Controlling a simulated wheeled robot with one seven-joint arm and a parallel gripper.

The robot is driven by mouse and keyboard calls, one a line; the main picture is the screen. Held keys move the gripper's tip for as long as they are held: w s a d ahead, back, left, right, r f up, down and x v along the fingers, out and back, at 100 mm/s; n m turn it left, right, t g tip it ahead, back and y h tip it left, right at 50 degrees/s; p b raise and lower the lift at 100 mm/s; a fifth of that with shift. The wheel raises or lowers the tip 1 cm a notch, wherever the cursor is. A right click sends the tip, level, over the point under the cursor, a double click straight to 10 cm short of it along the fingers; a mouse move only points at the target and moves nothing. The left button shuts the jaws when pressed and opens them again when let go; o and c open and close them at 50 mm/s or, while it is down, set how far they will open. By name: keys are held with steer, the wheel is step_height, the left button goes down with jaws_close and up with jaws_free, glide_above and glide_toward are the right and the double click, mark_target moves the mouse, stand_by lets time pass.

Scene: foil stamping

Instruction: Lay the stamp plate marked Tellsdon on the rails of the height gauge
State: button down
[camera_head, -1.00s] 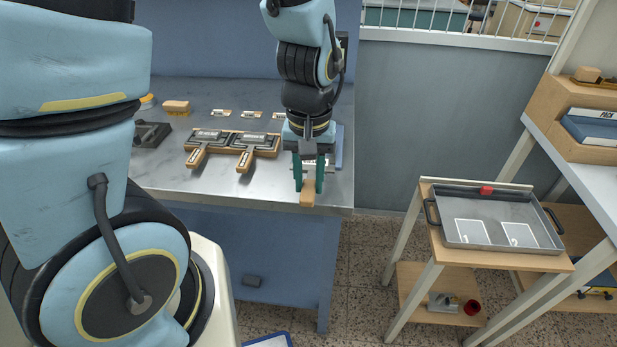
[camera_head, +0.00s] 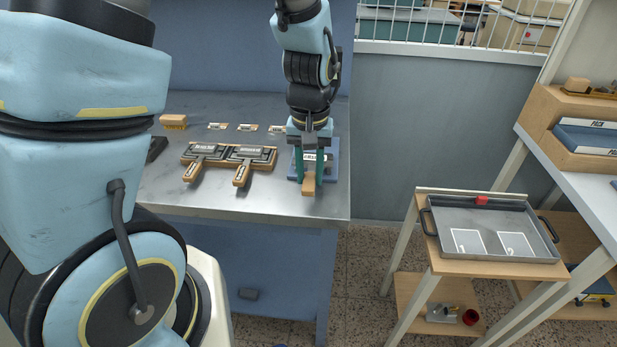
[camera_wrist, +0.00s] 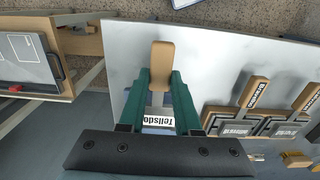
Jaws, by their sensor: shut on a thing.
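My gripper (camera_head: 309,172) is shut on the stamp plate with the wooden handle (camera_head: 309,185), near the bench's right end. The plate is over or on a blue flat fixture (camera_head: 333,172), which is partly hidden by my gripper. I cannot tell whether this is the height gauge, whether rails lie under the plate, or whether the plate touches it.
Two other wooden-handled stamp plates (camera_head: 204,150) (camera_head: 250,153) lie side by side on the bench to the left. Small label cards (camera_head: 246,127) and a tan block (camera_head: 173,122) lie behind. A metal tray (camera_head: 480,252) marked 1 and 2 stands on a side table at right.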

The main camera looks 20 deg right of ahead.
mark_target(311, 170)
steer(key=shift+w+d+f, duration=0.1)
steer(key=shift+w+d, duration=0.25)
steer(key=shift+w, duration=0.4)
steer(key=shift+w+d, duration=0.3)
steer(key=shift+w, duration=0.45)
steer(key=shift+f+b, duration=0.5)
steer(key=shift+f, duration=0.45)
steer(key=c, duration=0.5)
jaws_free()
step_height(311, 170, up, 11)
steer(key=shift+f+b, duration=0.1)
steer(key=shift+b, duration=1)
